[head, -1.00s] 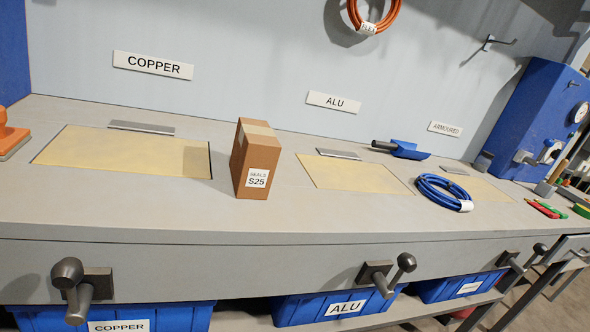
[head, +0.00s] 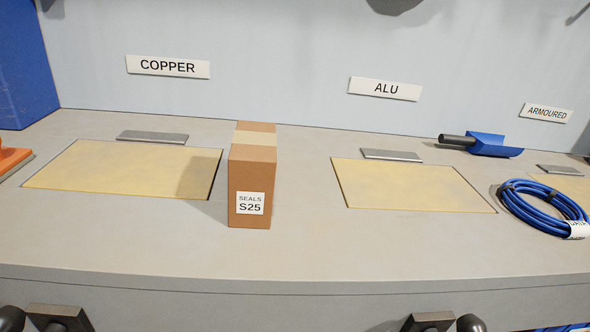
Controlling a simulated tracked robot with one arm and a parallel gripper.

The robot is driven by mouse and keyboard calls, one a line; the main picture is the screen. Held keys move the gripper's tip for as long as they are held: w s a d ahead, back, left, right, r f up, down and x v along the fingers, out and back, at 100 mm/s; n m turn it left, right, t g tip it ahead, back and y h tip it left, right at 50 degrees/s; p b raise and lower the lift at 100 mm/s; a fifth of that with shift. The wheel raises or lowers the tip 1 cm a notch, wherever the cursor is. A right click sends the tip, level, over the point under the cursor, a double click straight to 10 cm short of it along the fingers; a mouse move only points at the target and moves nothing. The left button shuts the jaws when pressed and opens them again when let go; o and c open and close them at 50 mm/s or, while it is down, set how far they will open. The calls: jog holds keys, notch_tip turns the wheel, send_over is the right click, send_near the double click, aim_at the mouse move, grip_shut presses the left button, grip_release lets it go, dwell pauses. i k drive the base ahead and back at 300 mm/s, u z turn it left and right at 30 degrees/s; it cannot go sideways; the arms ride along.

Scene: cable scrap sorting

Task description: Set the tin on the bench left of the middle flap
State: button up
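No tin shows clearly in the head view now. The middle flap (head: 412,185) is a pale yellow panel set in the bench top under the ALU sign. The grey bench (head: 300,252) runs across the picture. Left of the middle flap stands an upright brown cardboard box (head: 252,185) labelled SEALS S25, with bare bench between it and the flap.
The copper flap (head: 125,170) lies left of the box. A blue scoop (head: 492,145) and a blue cable coil (head: 545,205) lie at the right. An orange tool (head: 12,160) is at the left edge.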

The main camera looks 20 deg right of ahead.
aim_at(312, 211)
jog(key=z, duration=0.05)
jog(key=i, duration=0.9)
jog(key=u, duration=0.1)
